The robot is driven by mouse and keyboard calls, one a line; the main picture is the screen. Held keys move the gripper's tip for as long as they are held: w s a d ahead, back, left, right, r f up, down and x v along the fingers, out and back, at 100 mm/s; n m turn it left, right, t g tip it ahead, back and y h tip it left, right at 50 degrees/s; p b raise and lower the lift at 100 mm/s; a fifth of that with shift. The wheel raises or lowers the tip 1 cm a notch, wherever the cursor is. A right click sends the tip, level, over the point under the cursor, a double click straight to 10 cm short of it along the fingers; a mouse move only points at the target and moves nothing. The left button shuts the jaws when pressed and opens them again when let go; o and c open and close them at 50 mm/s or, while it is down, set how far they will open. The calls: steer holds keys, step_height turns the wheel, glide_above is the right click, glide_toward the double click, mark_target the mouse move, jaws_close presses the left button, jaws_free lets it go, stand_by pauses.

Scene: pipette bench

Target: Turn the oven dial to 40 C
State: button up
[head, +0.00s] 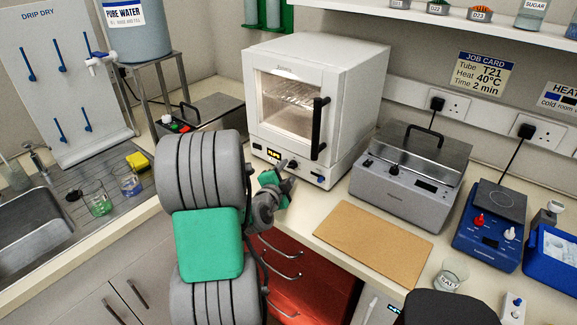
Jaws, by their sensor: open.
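The white oven (325,75) stands on the bench at the back centre, its glass door with a black vertical handle shut. Its front strip below the door has a small lit display (273,154), too small to read. The dial (293,164) is a small dark knob right of the display, partly hidden by my gripper. My gripper (285,174) is at this strip, just in front of the dial; I cannot tell whether it touches it. Its jaws are open, and the fingers are small and partly hidden by my wrist. The job card (483,74) on the wall reads Heat 40 °C.
A grey lidded bath (411,185) stands right of the oven, and a blue hotplate (488,237) beyond it. A tan board (373,244) lies bare in front. A glass beaker (450,275) stands near the front edge. Red drawers (300,280) are below the bench.

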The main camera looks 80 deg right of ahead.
mark_target(292, 165)
steer(key=shift+x, duration=1.35)
steer(key=shift+c, duration=0.5)
jaws_close()
